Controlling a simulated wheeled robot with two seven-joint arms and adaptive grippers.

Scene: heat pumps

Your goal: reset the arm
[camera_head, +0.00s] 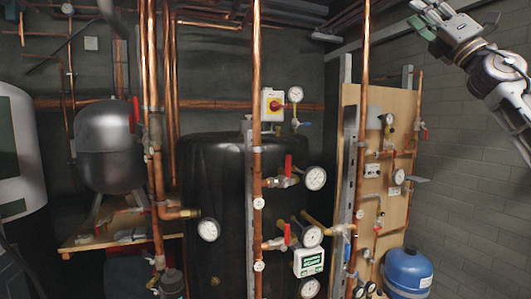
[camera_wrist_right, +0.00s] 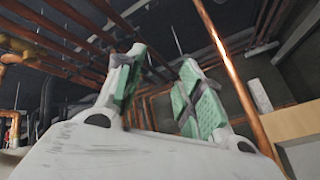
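My right arm reaches in from the right edge of the head view, raised high. My right gripper (camera_head: 424,18) is at the top right, above and right of the wooden board. It also shows in the right wrist view (camera_wrist_right: 163,78), where its two green-padded fingers stand apart with nothing between them. It is open and empty and touches nothing that I can see. My left arm and left gripper are not in view.
Vertical copper pipes (camera_head: 257,75) with gauges and red-handled valves stand ahead. Behind them is a large black tank (camera_head: 215,165). A wooden board (camera_head: 402,105) carries more piping at the right, with a blue tank (camera_head: 408,270) below. The right brick wall (camera_head: 470,190) is bare.

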